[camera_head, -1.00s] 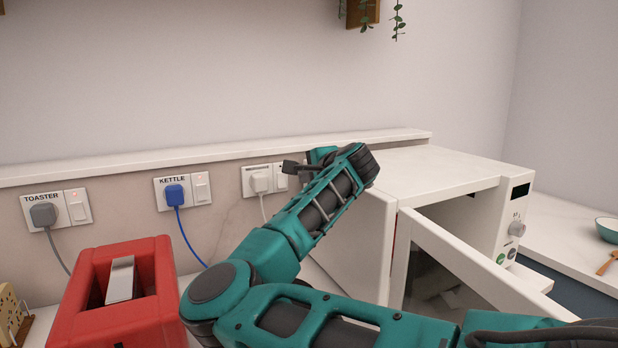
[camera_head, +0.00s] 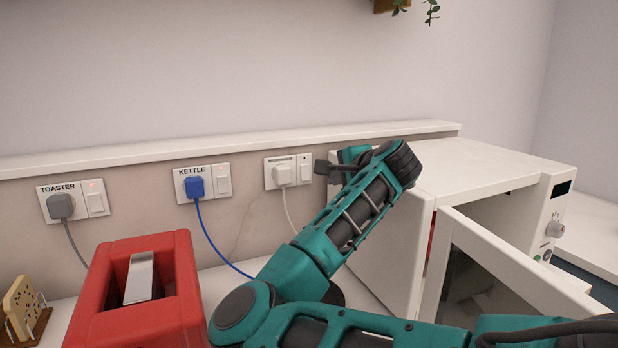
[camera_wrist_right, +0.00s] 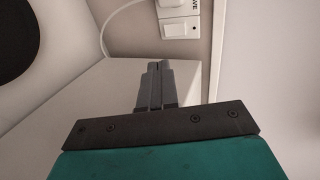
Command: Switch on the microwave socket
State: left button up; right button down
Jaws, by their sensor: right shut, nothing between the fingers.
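The microwave socket (camera_head: 270,183) is a white wall plate at the right end of the row, with a white plug (camera_head: 282,175) in it. Its switch (camera_head: 304,173) is on the plate's right part, and the small lamp spot looks dark, not red. The switch also shows in the right wrist view (camera_wrist_right: 181,29), with a dark spot on it. My right gripper (camera_head: 322,167) is shut and empty, just right of the switch, with a small gap in the picture. In the right wrist view the closed fingertips (camera_wrist_right: 159,66) are below the switch. My left gripper is not in view.
The toaster switch (camera_head: 95,203) and kettle switch (camera_head: 224,184) have reddish lamps. A white microwave (camera_head: 470,165) with its door (camera_head: 510,265) open stands close behind my right arm. A red toaster (camera_head: 180,290) stands at the front left. A ledge (camera_head: 230,148) runs above the sockets.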

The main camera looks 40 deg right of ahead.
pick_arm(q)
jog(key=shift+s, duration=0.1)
pick_arm(e)
jog(key=shift+s, duration=0.15)
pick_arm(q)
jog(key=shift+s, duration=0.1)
pick_arm(e)
send_near(307, 180)
jog(key=x, duration=0.5)
pick_arm(q)
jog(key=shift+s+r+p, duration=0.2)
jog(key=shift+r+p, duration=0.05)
jog(key=shift+p, duration=0.2)
pick_arm(e)
jog(key=shift+x, duration=0.75)
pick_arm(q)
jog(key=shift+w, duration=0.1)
